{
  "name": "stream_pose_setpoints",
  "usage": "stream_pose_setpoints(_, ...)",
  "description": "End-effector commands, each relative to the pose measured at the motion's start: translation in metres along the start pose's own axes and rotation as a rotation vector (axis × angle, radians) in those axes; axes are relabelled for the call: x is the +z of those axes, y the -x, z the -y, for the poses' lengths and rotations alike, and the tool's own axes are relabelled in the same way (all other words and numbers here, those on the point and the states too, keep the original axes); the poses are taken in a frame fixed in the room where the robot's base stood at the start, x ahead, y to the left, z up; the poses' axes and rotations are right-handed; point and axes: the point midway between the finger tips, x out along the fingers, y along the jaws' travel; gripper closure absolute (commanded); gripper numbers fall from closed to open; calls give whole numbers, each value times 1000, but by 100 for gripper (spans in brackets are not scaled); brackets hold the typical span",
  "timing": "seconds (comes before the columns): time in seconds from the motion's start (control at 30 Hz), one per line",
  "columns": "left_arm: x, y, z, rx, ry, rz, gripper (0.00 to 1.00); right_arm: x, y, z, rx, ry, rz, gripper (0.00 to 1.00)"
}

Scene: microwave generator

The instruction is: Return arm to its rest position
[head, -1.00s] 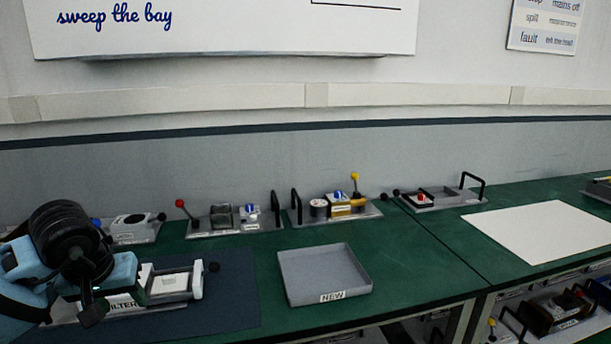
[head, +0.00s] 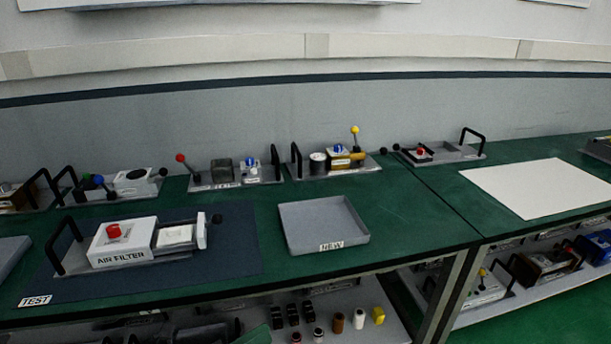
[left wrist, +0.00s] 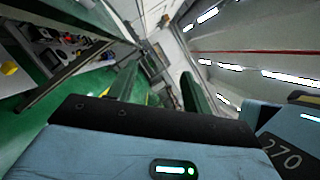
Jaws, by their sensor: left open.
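My left gripper (left wrist: 160,72) shows in the left wrist view, its two fingers apart with nothing between them. Past it are the aisle floor, a wall and ceiling lights, with shelves at the left. In the head view my left arm is clear of the bench top; a small green piece at the bottom edge may be part of it, but I cannot tell. The air filter unit (head: 124,240) sits on the dark mat (head: 228,258). It has a red knob, a black handle and a pale pad in its open right-hand section. My right gripper is in neither view.
An empty grey tray (head: 322,228) marked NEW stands right of the mat. Several modules with handles and levers line the back of the bench (head: 415,228). A white sheet (head: 540,187) lies at the right. Below is a shelf (head: 385,330) with small parts.

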Motion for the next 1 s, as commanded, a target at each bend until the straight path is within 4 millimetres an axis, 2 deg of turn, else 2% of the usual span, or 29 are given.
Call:
stream_pose_setpoints(0.03, -5, 12, -10, 60, 188, 97, 50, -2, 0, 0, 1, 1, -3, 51)
stream_pose_setpoints(0.17, -22, 52, -43, 211, 665, 355, 50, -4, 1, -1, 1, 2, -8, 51)
stream_pose_setpoints(0.27, -51, 95, -70, 327, 1025, 570, 50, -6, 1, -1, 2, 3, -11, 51)
stream_pose_setpoints(0.4, -109, 161, -92, 474, 1486, 888, 50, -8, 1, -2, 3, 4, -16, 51)
stream_pose_setpoints(0.5, -154, 203, -95, 558, 1746, 1102, 50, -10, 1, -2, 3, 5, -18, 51)
stream_pose_setpoints(0.6, -193, 236, -90, 618, 1939, 1285, 50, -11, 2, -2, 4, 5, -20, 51)
stream_pose_setpoints(0.73, -228, 262, -80, 666, 2093, 1452, 50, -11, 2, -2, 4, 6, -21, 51)
stream_pose_setpoints(0.83, -240, 271, -75, 683, 2148, 1517, 50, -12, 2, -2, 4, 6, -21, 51)
stream_pose_setpoints(1.0, -244, 274, -74, 686, 2166, 1538, 50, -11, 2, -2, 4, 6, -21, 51)
